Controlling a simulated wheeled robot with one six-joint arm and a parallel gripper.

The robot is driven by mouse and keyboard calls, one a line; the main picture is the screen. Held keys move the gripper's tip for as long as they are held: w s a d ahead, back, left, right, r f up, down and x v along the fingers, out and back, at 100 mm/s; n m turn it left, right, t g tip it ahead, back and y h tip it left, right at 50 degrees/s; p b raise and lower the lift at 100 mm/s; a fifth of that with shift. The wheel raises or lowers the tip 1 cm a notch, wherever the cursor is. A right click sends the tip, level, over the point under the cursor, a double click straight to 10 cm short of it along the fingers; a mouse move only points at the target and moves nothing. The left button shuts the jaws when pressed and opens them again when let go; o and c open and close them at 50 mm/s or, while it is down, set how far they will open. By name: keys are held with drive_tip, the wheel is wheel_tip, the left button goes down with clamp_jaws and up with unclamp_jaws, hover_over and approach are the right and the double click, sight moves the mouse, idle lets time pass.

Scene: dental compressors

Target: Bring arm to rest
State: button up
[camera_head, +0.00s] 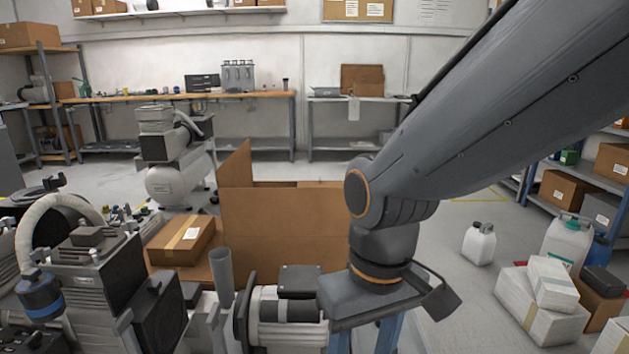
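My arm (490,115) reaches in from the upper right and bends down at a grey elbow-like joint with an orange ring. My gripper (365,340) hangs below it at the bottom of the view, pointing down. Its two blue fingers stand apart, with no object visible between their upper parts. The fingertips are cut off by the bottom edge, so what lies at them is hidden. The gripper is in front of the large open cardboard box (285,228) and just right of a light-cased motor unit (285,315).
Dark compressor parts (95,275) crowd the lower left, with a taped carton (181,241) behind. A grey compressor (170,160) stands on the floor beyond. White cartons (540,305) and jugs (479,243) stand at right, near a shelf. Open floor lies between gripper and jugs.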

drive_tip(key=d+r+m+p, duration=0.4)
drive_tip(key=d+r+p, duration=0.9)
drive_tip(key=p, duration=0.9)
drive_tip(key=shift+s+r+h+p, duration=0.3)
drive_tip(key=shift+s+r+p, duration=0.05)
drive_tip(key=shift+r, duration=1.05)
